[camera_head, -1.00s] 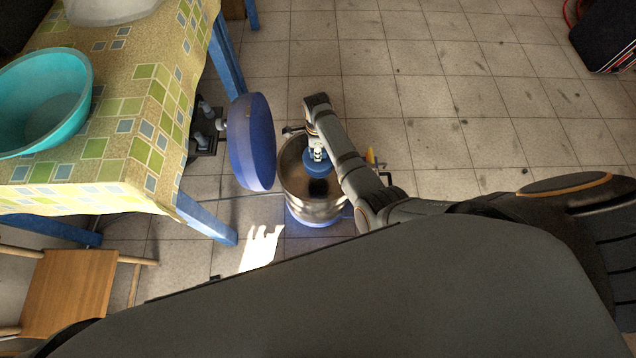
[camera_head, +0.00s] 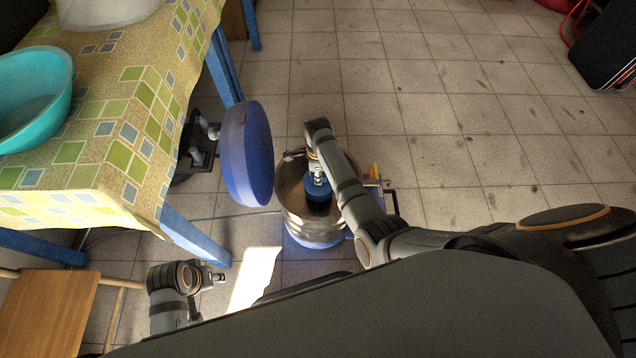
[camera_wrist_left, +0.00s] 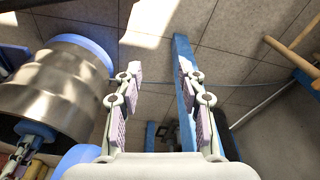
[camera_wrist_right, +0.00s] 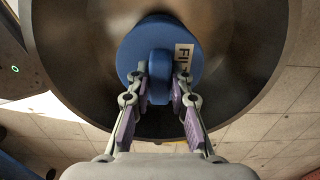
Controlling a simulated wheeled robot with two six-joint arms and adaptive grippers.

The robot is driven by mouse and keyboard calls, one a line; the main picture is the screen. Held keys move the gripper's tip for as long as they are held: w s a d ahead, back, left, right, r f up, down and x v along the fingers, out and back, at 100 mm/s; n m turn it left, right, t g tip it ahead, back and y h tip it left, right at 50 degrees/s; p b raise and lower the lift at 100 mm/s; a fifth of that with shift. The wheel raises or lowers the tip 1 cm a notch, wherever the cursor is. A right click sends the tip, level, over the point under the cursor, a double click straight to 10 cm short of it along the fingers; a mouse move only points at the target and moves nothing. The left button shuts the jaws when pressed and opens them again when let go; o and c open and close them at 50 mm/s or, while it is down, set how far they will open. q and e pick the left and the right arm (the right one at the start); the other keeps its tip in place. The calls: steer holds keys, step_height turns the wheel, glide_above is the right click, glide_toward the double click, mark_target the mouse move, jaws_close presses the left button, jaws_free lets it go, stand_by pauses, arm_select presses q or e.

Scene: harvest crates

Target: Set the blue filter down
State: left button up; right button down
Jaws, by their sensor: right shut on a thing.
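The blue filter (camera_head: 317,190) is a round piece with a raised grip and a white label; it also shows in the right wrist view (camera_wrist_right: 185,35). My right gripper (camera_wrist_right: 160,75) is shut on its raised grip. The filter hangs at the mouth of an open metal drum (camera_head: 310,223), inside its rim as seen from above; I cannot tell whether it touches the bottom. My left gripper (camera_wrist_left: 159,70) is open and empty, low beside the table and left of the drum in the head view.
A large blue round lid (camera_head: 247,153) stands tilted on edge left of the drum. The table (camera_head: 100,120) with a patterned cloth carries a teal basin (camera_head: 45,105). A wooden chair (camera_head: 45,315) stands lower left. The tiled floor (camera_head: 470,120) at right is mostly clear.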

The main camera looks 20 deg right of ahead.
steer(key=shift+f+b, duration=0.9)
steer(key=shift+b, duration=0.1)
step_height(320, 180, down, 2)
steer(key=shift+b, duration=1.2)
arm_select(q)
steer(key=shift+w+d+f+t+h, duration=0.2)
steer(key=shift+d+t, duration=0.3)
steer(key=shift+d, duration=0.1)
steer(key=shift+w+d+f+t+h, duration=0.15)
steer(key=shift+d+t+h, duration=0.05)
steer(key=shift+d+t, duration=0.35)
arm_select(e)
steer(key=shift+r, duration=0.1)
steer(key=c, duration=1.2)
jaws_free()
